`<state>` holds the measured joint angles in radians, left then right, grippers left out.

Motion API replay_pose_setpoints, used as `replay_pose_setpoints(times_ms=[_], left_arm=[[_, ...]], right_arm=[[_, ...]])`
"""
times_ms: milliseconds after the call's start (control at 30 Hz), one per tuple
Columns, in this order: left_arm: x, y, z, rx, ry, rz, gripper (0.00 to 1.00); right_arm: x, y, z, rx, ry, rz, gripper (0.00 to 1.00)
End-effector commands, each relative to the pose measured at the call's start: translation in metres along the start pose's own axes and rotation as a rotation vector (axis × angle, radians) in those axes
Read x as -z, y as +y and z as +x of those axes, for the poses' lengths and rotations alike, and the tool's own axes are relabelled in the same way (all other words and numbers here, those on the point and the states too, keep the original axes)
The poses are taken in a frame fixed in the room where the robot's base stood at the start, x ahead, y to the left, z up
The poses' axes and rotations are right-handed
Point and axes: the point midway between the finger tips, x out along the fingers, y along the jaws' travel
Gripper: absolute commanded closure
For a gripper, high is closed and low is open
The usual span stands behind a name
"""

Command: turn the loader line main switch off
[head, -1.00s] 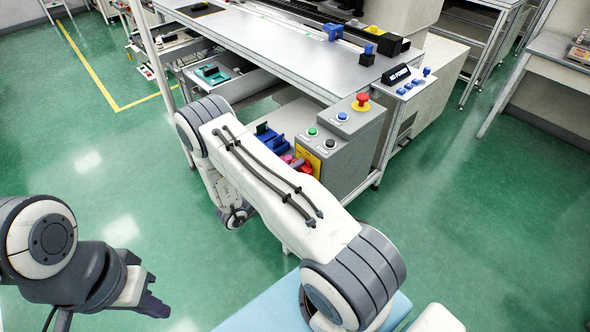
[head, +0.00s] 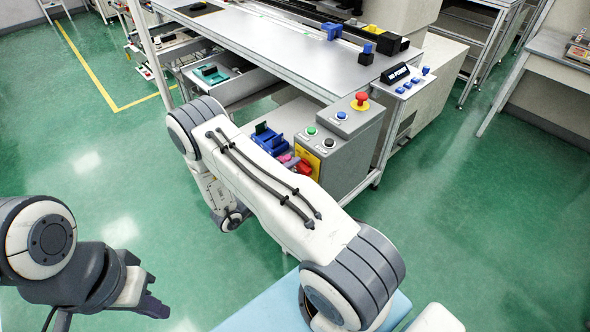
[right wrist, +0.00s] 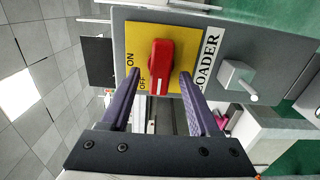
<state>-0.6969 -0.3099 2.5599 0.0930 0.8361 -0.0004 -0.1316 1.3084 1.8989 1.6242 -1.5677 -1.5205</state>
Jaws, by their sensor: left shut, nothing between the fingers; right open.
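The loader switch is a red rotary knob (right wrist: 160,67) on a yellow plate (right wrist: 187,45) marked ON and OFF, beside a LOADER label (right wrist: 206,58). Its long axis runs up and down in the right wrist view, with a white mark at its lower end, nearer OFF than ON. My right gripper (right wrist: 160,78) is open, one finger on each side of the knob in the picture; I cannot tell whether the tips touch it. My left gripper (head: 155,306) is shut and empty, low at left.
The grey control box (head: 354,155) carries a red emergency button (head: 361,99) and several push buttons. A metal latch (right wrist: 238,80) sticks out near the label. A blue bin (head: 270,139) lies beside the box. Open green floor (head: 470,230) is at right.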

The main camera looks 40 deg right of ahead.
Motion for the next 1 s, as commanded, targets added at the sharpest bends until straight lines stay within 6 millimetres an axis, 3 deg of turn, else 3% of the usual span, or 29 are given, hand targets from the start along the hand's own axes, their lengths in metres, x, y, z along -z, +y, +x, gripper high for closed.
replay_pose_setpoints(times_ms=[200,433,600,1000], left_arm=[[-0.001,-0.001,0.014,0.0,0.0,0.0,1.0],[-0.001,-0.002,0.022,0.0,0.0,0.0,1.0],[-0.001,-0.002,0.023,0.0,0.0,0.0,1.0],[-0.001,-0.002,0.023,0.0,0.0,0.0,1.0]], right_arm=[[0.001,-0.003,-0.045,0.001,0.007,0.001,0.38],[0.001,-0.002,-0.081,-0.001,0.004,0.0,0.38],[0.0,-0.001,-0.091,-0.001,0.001,0.0,0.38],[0.0,0.0,-0.091,0.0,0.0,-0.001,0.38]])
